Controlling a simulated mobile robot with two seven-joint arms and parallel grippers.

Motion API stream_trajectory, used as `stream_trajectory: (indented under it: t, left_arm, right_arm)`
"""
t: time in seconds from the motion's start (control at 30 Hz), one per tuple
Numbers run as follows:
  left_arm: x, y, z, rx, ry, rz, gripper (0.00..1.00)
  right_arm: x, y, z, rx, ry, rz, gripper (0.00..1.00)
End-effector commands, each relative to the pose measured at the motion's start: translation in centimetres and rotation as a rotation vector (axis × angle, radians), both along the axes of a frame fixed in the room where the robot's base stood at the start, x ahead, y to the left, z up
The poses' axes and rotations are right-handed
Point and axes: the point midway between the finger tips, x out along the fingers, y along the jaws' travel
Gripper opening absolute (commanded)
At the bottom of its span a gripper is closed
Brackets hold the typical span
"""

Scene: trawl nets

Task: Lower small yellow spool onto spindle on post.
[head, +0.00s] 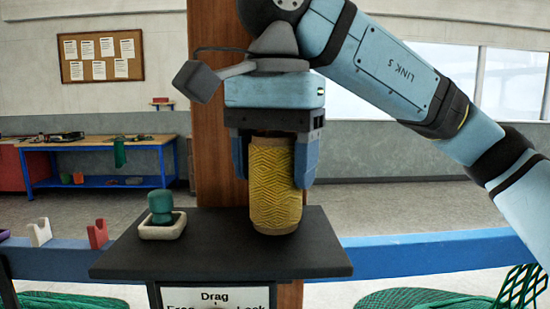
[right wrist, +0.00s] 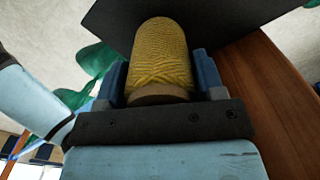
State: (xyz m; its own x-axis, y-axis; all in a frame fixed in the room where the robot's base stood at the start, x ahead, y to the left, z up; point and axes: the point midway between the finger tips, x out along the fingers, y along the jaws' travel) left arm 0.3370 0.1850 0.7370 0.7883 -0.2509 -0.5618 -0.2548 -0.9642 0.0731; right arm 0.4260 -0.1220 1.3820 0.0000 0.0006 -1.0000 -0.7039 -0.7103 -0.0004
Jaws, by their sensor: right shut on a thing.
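The small yellow spool (head: 275,190) is upright between the fingers of my right gripper (head: 275,165), which is shut on its upper part. The spool's lower end is at the dark shelf (head: 190,258) on the wooden post (head: 220,100); I cannot tell whether it touches the shelf or hangs just above it. No spindle shows; the spool may hide it. In the right wrist view the yellow spool (right wrist: 160,60) sits between the blue fingers (right wrist: 162,85), its brown end towards the palm, the dark shelf (right wrist: 215,20) beyond. My left gripper is not in view.
A pale dish (head: 163,229) with a green knob-shaped thing (head: 161,205) stands on the shelf left of the spool. A sign (head: 215,298) hangs at the shelf's front. A blue beam (head: 430,250) runs behind, with green netting (head: 420,299) below it. The shelf's right end is clear.

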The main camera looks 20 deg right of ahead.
Motion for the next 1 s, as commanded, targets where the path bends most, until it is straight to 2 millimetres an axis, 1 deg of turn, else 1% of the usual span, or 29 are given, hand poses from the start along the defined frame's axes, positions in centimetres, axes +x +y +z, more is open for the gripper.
stream_trajectory:
  t: [0.1,0.4,0.43,0.53,0.57,0.87,0.97,1.0]
  left_arm:
    - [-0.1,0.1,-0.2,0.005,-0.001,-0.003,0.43]
    - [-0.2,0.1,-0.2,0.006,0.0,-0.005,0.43]
    - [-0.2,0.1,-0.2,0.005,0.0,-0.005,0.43]
    - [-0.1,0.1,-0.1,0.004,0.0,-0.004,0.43]
    - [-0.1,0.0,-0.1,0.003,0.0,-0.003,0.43]
    - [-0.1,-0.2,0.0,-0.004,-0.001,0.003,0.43]
    - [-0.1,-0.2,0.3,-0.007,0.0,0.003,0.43]
    - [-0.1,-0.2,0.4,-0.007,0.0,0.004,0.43]
  right_arm:
    - [0.0,0.0,-0.3,0.001,-0.001,0.0,0.36]
    - [0.0,0.0,-0.3,0.001,-0.001,0.0,0.36]
    - [0.0,0.0,-0.3,0.0,0.0,0.0,0.67]
    - [0.0,0.0,-0.3,0.0,0.0,0.0,0.9]
    - [0.0,0.0,-0.3,0.0,0.0,0.0,0.92]
    - [0.0,0.0,-0.1,0.0,-0.001,0.0,0.92]
    - [0.0,0.0,1.0,0.001,-0.004,-0.002,0.92]
    - [0.0,0.0,1.6,0.0,-0.004,-0.002,0.92]
